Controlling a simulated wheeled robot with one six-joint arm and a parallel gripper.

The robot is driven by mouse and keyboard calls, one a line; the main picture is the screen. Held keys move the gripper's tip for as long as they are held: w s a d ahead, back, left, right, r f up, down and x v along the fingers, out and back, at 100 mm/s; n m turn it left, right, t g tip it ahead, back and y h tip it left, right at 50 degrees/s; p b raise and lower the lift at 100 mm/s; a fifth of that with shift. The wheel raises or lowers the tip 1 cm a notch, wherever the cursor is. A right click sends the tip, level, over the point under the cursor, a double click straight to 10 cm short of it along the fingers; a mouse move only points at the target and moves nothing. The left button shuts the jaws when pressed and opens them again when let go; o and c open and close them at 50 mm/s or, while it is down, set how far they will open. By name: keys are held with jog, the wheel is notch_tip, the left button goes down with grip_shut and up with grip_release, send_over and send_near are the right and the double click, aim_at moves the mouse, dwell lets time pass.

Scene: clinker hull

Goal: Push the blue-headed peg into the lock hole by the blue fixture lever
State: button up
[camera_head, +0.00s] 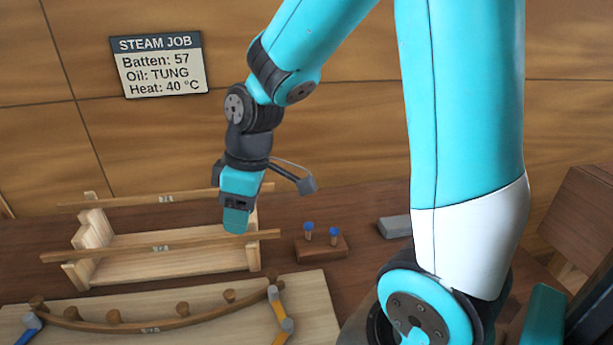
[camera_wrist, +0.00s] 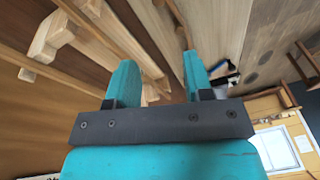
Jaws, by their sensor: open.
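Two blue-headed pegs stand upright in a small wooden block (camera_head: 321,248) on the bench: a left peg (camera_head: 309,229) and a right peg (camera_head: 333,236). The blue fixture lever (camera_head: 32,322) is at the lower left of the board, partly cut off by the picture's edge. I cannot make out the lock hole beside it. My gripper (camera_head: 237,222) points down at the right part of the front straight batten (camera_head: 150,245), left of the pegs. In the wrist view my gripper (camera_wrist: 159,72) is open, with no peg between its fingers; a wooden strip shows behind the gap.
A pale wooden rack (camera_head: 165,265) carries the front batten and a rear batten (camera_head: 90,204). In front, a board (camera_head: 230,325) holds a curved batten (camera_head: 130,328) against several round posts, with orange levers (camera_head: 277,301) at its right. A grey block (camera_head: 394,227) lies right of the pegs.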

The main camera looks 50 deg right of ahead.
jog(key=w+d+f+n+h+p, duration=0.1)
jog(key=w+d+f+p, duration=0.25)
jog(key=d, duration=0.65)
jog(key=n+g+h+p, duration=0.1)
jog(key=n+h, duration=0.1)
send_over(309, 224)
notch_tip(309, 224, down, 6)
jog(key=shift+r, duration=0.25)
notch_tip(309, 224, down, 9)
jog(key=b, duration=0.6)
jog(key=shift+r, duration=0.2)
jog(key=c, duration=0.7)
jog(key=shift+c, duration=0.2)
jog(key=shift+r, duration=0.1)
